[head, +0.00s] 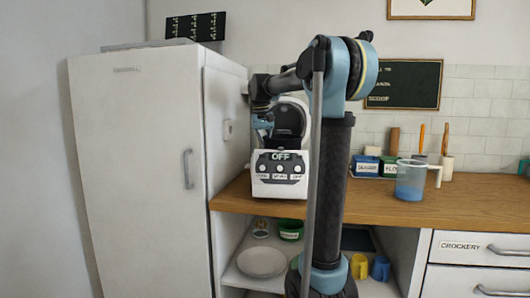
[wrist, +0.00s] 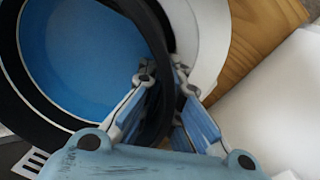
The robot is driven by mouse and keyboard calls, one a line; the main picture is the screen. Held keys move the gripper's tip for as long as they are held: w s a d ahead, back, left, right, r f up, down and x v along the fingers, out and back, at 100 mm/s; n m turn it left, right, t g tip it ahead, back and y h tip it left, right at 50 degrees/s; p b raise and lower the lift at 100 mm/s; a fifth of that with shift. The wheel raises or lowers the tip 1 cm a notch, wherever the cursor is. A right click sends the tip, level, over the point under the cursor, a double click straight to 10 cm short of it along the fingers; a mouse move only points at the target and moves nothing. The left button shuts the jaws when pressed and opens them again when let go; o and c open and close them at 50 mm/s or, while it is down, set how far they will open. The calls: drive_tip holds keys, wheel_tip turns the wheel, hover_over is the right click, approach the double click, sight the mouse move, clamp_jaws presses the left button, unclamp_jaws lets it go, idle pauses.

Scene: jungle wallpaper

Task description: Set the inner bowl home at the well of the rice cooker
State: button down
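The white rice cooker (head: 280,185) stands on the wooden counter beside the fridge, its front reading "OFF" and its lid (head: 294,101) raised. The dark inner bowl (head: 290,122) shows between the lid and the cooker body. In the wrist view the inner bowl (wrist: 158,108) has a black rim and a blue inside. My gripper (wrist: 163,75) has one finger on each side of the bowl's wall and is closed on it. In the head view my gripper (head: 262,123) is at the bowl's left side. Whether the bowl touches the well is hidden.
A measuring jug (head: 410,182) with blue liquid stands on the counter (head: 465,203), with labelled canisters (head: 367,166) and utensils behind it. The fridge (head: 135,170) rises close to the cooker's left. The shelf below holds a plate (head: 262,262) and mugs (head: 380,268).

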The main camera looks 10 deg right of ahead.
drive_tip(key=shift+f, duration=0.5)
drive_tip(key=shift+r, duration=0.3)
idle(0.4)
drive_tip(key=shift+r, duration=0.3)
drive_tip(key=shift+r, duration=0.35)
drive_tip(key=shift+r, duration=0.25)
drive_tip(key=shift+f, duration=1.25)
idle(1.2)
drive_tip(key=shift+r, duration=0.35)
drive_tip(key=shift+r, duration=0.35)
